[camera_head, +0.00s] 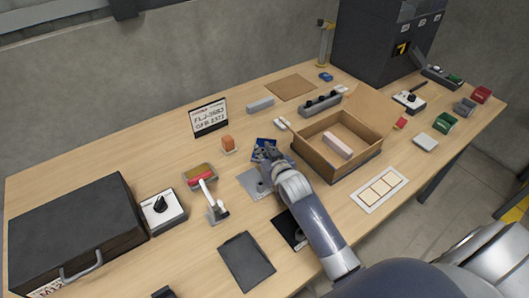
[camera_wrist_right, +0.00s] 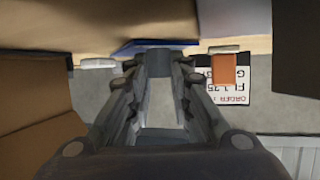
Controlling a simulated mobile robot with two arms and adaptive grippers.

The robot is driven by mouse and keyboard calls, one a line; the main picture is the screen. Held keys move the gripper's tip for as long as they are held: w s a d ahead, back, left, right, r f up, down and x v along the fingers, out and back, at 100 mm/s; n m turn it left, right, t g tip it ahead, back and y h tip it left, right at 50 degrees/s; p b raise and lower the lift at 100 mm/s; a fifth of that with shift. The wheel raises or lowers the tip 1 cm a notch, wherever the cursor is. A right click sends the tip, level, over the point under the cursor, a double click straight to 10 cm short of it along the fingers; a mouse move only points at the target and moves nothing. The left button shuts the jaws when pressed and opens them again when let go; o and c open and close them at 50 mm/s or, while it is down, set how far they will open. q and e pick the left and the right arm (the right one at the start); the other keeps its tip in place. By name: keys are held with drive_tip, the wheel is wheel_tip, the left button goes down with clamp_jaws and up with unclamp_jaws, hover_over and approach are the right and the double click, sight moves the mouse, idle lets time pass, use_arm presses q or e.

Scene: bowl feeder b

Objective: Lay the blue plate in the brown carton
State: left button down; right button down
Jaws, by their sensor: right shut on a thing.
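The blue plate (camera_head: 263,143) shows in the head view at the fingertips of my right gripper (camera_head: 268,156), left of the carton, partly hidden by the gripper. In the right wrist view a blue edge (camera_wrist_right: 150,45) shows at the tips of my right gripper (camera_wrist_right: 158,62), which is shut on the plate. The brown carton (camera_head: 328,166) stands open to the right of the gripper, with a pale pinkish block (camera_head: 337,145) inside. A carton wall also shows at the left of the right wrist view (camera_wrist_right: 35,108). My left gripper is not in view.
An orange block (camera_head: 228,143) and a printed sign (camera_head: 209,117) stand left of the plate. A grey block (camera_head: 260,105) and a dark rail with knobs (camera_head: 320,104) lie behind. A white card tray (camera_head: 380,190) lies in front of the carton. A grey sheet (camera_head: 254,183) lies beneath the arm.

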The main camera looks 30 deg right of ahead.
drive_tip(key=shift+f, duration=0.15)
drive_tip(key=c, duration=1.4)
unclamp_jaws()
drive_tip(key=shift+c, duration=0.2)
